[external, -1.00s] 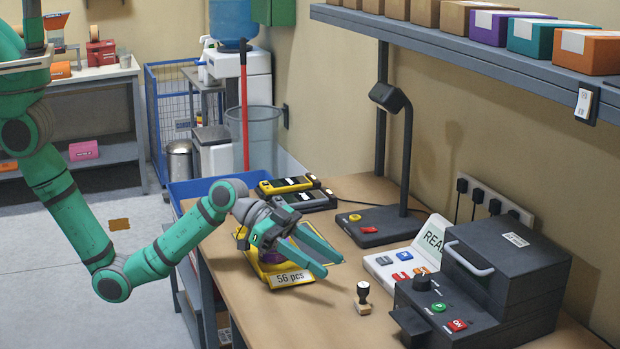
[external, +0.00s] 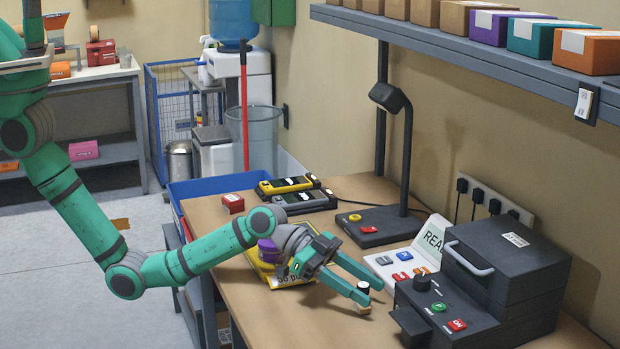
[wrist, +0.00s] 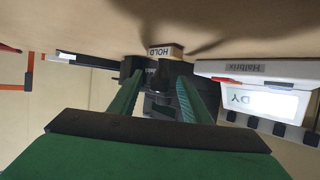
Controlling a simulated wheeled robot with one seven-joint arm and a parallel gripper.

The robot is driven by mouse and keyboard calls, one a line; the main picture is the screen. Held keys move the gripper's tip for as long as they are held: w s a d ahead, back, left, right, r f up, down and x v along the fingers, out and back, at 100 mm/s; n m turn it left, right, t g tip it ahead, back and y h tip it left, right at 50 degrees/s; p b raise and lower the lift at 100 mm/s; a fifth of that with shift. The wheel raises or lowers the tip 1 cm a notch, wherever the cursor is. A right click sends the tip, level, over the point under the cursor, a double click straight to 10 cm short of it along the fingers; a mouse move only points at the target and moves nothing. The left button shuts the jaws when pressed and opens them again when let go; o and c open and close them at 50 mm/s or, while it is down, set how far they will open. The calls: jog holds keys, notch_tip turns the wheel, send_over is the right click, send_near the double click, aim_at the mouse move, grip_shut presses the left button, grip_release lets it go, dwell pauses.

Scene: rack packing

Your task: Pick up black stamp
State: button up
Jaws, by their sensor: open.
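The black stamp (external: 363,287) stands upright on the wooden table (external: 325,325), left of the black machine. It has a black knob and a light wooden base. In the wrist view its base, marked HOLD (wrist: 165,51), shows just beyond my fingertips, upside down. My gripper (external: 371,292) is open, with its two green fingers reaching down around the stamp's handle. In the wrist view the gripper (wrist: 159,84) has the dark handle between its fingers. I cannot tell whether either finger touches it. The near finger hides part of the stamp in the external view.
A black machine (external: 510,270) with a handle and buttons stands right of the stamp. A white READY panel (external: 400,262) is behind it. A yellow counting scale (external: 290,282) with a purple item (external: 267,250) is left, partly behind my arm. A lamp stand (external: 385,228) is further back.

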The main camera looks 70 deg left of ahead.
grip_shut()
dwell(0.3)
